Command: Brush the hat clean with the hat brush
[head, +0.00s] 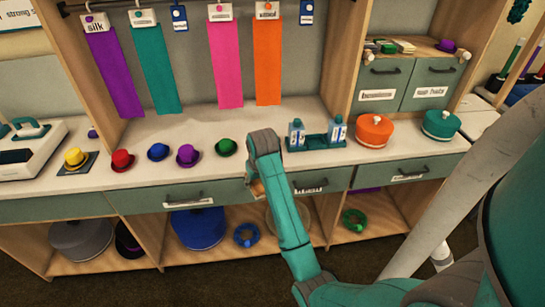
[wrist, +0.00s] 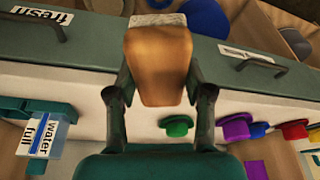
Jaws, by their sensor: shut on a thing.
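My gripper (head: 255,183) is in front of the counter's front edge, near the drawers. In the wrist view both fingers (wrist: 158,92) are shut on a brown wooden block with a pale far end, which looks like the hat brush (wrist: 157,55). In the head view only a small part of it (head: 258,189) shows below the wrist. A yellow hat (head: 76,157) sits on a dark mat at the counter's left. Red (head: 122,161), blue (head: 158,152), purple (head: 187,155) and green (head: 227,147) hats stand to its right. The brush is apart from every hat.
A teal rack (head: 314,142) with labelled bottles stands right of my gripper. Orange (head: 374,131) and teal (head: 440,124) round boxes are further right. Coloured cloth strips hang behind. Drawer handles (head: 189,203) project below the counter.

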